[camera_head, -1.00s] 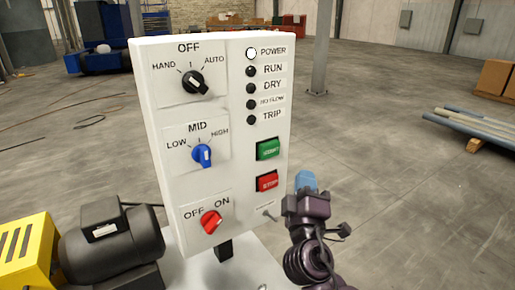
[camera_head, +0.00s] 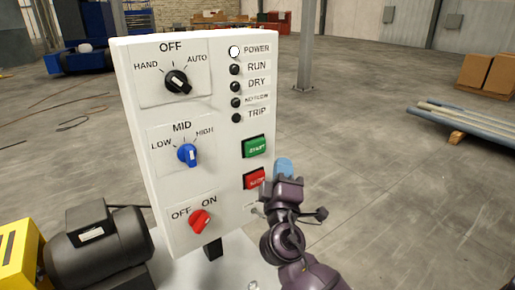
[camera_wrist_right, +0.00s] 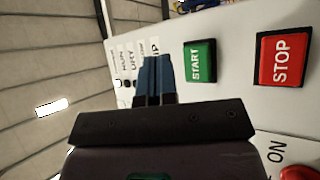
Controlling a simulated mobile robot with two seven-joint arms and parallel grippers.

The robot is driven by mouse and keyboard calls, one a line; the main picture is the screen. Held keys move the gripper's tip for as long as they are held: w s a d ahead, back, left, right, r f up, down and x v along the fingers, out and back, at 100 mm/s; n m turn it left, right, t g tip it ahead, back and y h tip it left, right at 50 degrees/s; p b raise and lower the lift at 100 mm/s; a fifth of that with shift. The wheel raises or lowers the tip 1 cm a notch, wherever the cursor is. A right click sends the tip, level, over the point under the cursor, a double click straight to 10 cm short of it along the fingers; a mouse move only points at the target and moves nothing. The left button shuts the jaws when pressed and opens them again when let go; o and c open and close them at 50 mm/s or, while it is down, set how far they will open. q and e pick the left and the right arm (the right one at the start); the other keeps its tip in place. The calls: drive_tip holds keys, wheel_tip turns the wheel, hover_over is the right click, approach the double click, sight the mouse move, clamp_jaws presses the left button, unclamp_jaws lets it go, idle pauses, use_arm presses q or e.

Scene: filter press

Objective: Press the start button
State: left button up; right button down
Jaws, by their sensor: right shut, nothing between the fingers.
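The green START button (camera_head: 255,147) is on the right side of a white control panel (camera_head: 215,190), above the red STOP button (camera_head: 254,179). In the right wrist view the START button (camera_wrist_right: 200,61) is upper centre and the STOP button (camera_wrist_right: 284,58) is to its right. My right gripper (camera_head: 284,166) has blue fingers and is just right of the panel's buttons. Its fingers (camera_wrist_right: 156,75) are shut and empty, pointing toward the panel. They show left of the START button in the wrist view; whether they touch the panel cannot be told. My left gripper is not in view.
The panel carries a black HAND/AUTO knob (camera_head: 177,82), a blue speed knob (camera_head: 187,155), a red OFF/ON knob (camera_head: 200,220) and several lamps; the POWER lamp (camera_head: 234,51) is white. A black motor (camera_head: 100,250) stands lower left. Pipes (camera_head: 470,121) lie far right.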

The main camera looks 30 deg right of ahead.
sight(264, 143)
drive_tip(key=shift+w+a+b, duration=0.2)
drive_tip(key=shift+w+b, duration=0.15)
drive_tip(key=shift+w, duration=2.25)
drive_tip(key=shift+w, duration=0.15)
drive_tip(key=shift+w, duration=0.3)
drive_tip(key=shift+w+b, duration=0.45)
drive_tip(key=shift+w, duration=0.15)
idle(1.0)
drive_tip(key=shift+s, duration=1.05)
